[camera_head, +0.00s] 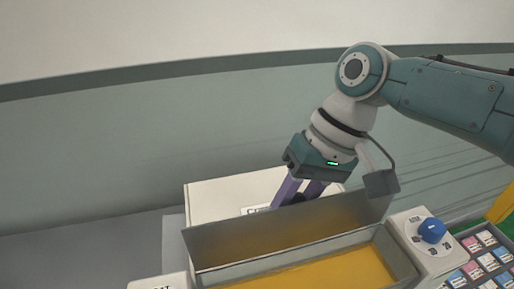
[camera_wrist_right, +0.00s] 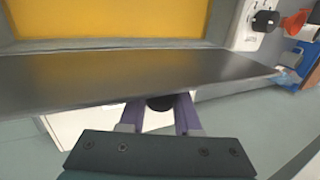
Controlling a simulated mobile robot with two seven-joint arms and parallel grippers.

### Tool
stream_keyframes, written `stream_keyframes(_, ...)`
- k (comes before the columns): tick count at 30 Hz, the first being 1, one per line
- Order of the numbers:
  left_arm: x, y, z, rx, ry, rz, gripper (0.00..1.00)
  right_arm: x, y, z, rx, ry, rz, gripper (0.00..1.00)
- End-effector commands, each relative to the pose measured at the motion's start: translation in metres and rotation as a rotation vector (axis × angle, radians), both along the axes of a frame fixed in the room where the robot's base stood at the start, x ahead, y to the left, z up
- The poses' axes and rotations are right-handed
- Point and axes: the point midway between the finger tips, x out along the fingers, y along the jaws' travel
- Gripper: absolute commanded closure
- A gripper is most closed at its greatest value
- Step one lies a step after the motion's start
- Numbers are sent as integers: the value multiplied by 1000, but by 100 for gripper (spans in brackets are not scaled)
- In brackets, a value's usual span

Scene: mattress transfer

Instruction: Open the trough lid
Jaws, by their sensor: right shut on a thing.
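The trough lid (camera_head: 290,226) is a grey plate standing tilted up along the far edge of the trough (camera_head: 400,258). The trough lies uncovered, with a yellow-orange inside (camera_head: 335,272). In the right wrist view the lid (camera_wrist_right: 110,76) spans the frame, with the yellow interior (camera_wrist_right: 110,18) beyond it. My right gripper (camera_head: 292,199) reaches down behind the lid. Its purple fingers (camera_wrist_right: 160,101) are shut on the black lid knob (camera_wrist_right: 160,103). The lid partly hides the fingertips in the head view. My left gripper is not in view.
A white box (camera_head: 225,198) stands behind the lid. A panel with a blue dial (camera_head: 432,230) is right of the trough, beside a tray of small coloured labelled items (camera_head: 484,252). A yellow bar (camera_head: 502,205) is at the far right. A wall closes off the back.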

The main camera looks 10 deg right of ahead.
Motion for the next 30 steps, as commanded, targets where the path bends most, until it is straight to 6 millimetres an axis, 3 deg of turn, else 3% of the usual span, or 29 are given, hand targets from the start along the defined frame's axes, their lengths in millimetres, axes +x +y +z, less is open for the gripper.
stream_keyframes(14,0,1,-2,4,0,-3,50,0,0,-2,-3,11,-1,100)
stream_keyframes(15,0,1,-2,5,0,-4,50,0,0,-2,-3,11,-1,64)
stream_keyframes(21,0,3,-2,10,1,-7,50,0,0,-1,-3,11,-1,42)
stream_keyframes(30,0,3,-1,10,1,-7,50,0,-1,1,-2,10,-1,40)
